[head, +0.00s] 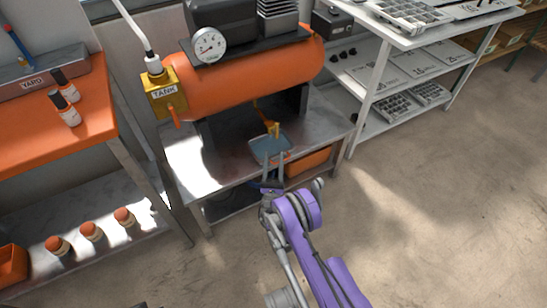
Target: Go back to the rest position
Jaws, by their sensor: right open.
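My right gripper (273,160) reaches in on the purple arm from the bottom. Its two fingers are apart, with nothing seen held between them. The fingertips overlap the front part of a blue-grey drip pan (262,148) in the picture; I cannot tell whether they touch it. The pan lies on the metal stand below the orange air tank (240,80). A yellow drain lever (276,129) shows just above the pan. My left gripper cannot be made out.
A yellow valve block (164,94) labelled TANK and a gauge (208,45) are on the compressor. An orange-topped bench (60,135) with bottles stands left. A white shelf rack (365,85) with trays stands right. The floor (440,210) at right is clear.

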